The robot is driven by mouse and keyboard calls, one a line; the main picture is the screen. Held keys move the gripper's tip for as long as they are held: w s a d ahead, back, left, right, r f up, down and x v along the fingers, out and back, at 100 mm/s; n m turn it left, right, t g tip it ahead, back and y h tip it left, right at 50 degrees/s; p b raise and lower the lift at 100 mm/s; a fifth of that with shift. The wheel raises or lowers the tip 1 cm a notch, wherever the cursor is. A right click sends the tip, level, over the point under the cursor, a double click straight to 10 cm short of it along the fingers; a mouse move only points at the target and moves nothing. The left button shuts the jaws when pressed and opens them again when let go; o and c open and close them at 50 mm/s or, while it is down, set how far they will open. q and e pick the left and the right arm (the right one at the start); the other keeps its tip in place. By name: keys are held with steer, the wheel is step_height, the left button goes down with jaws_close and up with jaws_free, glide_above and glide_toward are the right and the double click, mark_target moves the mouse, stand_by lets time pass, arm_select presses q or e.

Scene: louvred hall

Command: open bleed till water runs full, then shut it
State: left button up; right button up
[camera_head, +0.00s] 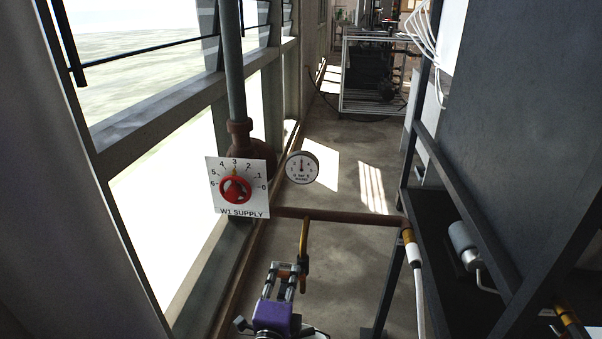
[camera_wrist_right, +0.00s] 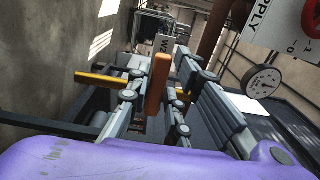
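The bleed on the brown pipe has a yellow lever (camera_head: 305,236) that hangs down, with a brown stub (camera_head: 303,282) below it. My right gripper (camera_head: 286,267), with a purple body, is just left of the stub in the head view. In the right wrist view its fingers (camera_wrist_right: 158,88) stand apart, and an orange-brown bar (camera_wrist_right: 158,82) shows between them with gaps on both sides. Contact cannot be told. A yellow bar (camera_wrist_right: 100,79) shows left of the fingers. No running water is visible. My left gripper is not in view.
The W1 SUPPLY plate (camera_head: 224,203) carries a red knob (camera_head: 236,190) with its pointer near 3. A round gauge (camera_head: 302,168) sits right of it. A brown pipe (camera_head: 345,216) runs to a dark rack (camera_head: 466,210) on the right.

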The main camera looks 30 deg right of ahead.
steer(key=shift+o, duration=1.4)
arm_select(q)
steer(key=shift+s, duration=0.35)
arm_select(e)
steer(key=shift+a, duration=0.1)
steer(key=shift+s+a, duration=0.1)
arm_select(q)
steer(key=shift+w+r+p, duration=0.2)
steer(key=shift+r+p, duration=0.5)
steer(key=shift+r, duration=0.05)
arm_select(e)
steer(key=v, duration=0.6)
steer(key=shift+s+a, duration=0.3)
steer(key=v, duration=0.7)
steer(key=shift+s, duration=0.2)
